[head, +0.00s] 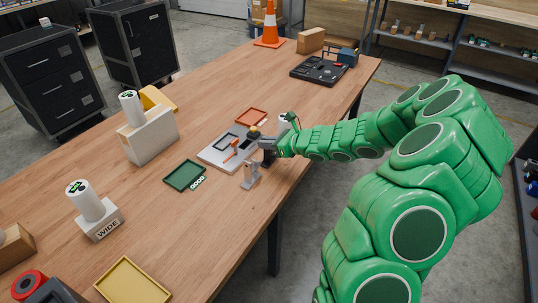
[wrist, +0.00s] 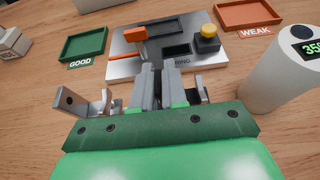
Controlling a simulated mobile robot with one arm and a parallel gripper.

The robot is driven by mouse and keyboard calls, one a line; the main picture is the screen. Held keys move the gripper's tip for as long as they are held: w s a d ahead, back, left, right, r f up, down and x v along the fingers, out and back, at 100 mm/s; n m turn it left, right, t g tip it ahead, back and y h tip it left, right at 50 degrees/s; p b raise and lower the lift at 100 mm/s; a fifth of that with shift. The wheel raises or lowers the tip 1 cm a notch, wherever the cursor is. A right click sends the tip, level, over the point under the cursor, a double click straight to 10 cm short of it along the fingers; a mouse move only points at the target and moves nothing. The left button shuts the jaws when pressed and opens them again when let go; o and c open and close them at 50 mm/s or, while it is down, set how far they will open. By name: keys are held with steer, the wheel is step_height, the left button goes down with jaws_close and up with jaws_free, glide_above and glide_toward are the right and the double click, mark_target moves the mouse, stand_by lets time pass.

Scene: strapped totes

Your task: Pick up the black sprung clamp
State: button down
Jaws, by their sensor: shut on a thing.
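My gripper (wrist: 160,80) is shut on a dark thing, apparently the black sprung clamp. Only a dark sliver between the fingers and a small dark piece (wrist: 197,94) just right of them show; the rest is hidden. In the head view my gripper (head: 268,153) is low over the table, at the near right edge of a metal test plate (head: 215,158). The test plate also shows in the wrist view (wrist: 120,68), with an orange lever (wrist: 136,36), a dark slot and a yellow button (wrist: 209,32). I cannot tell whether the clamp touches the table.
A grey bracket (head: 250,178) stands close beside my gripper. A green GOOD tray (head: 183,176) and a red WEAK tray (head: 251,116) flank the plate. A white cylinder with a display (wrist: 278,72) stands close right in the wrist view. Bare table lies toward the front.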

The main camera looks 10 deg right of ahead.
stand_by(0.4)
steer(key=shift+r, duration=0.45)
step_height(320, 180, up, 2)
steer(key=shift+r, duration=0.15)
steer(key=s+r, duration=0.9)
steer(key=s, duration=0.5)
steer(key=shift+a+r, duration=0.2)
steer(key=shift+r, duration=0.2)
